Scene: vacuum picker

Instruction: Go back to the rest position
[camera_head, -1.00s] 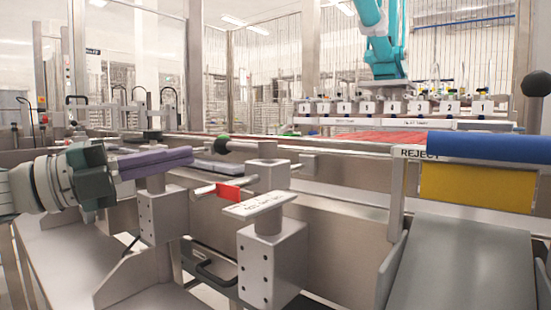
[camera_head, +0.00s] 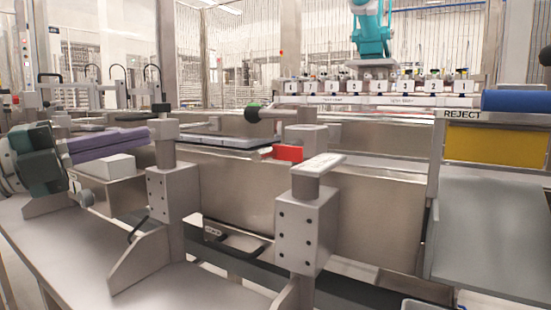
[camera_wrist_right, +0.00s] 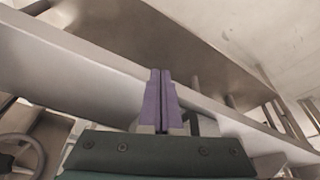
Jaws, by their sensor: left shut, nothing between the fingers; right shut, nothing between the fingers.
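My left gripper (camera_head: 142,137) comes in from the left in the head view. Its purple fingers are together and empty, in front of a steel machine frame. A small white box-shaped part (camera_head: 106,167) shows just below the fingers. My right gripper (camera_wrist_right: 160,74) shows in the right wrist view with its purple fingers pressed together and nothing between them. It points toward a bare metal beam and panels; I cannot tell the gap to them. My right gripper is not seen in the head view.
Steel posts (camera_head: 306,225) and (camera_head: 172,190) rise in front of the machine. A REJECT chute (camera_head: 490,220) with a yellow panel (camera_head: 483,148) and a blue roll (camera_head: 520,101) stands at right. A teal picker (camera_head: 371,38) is at the back. A metal shelf (camera_head: 200,285) lies below.

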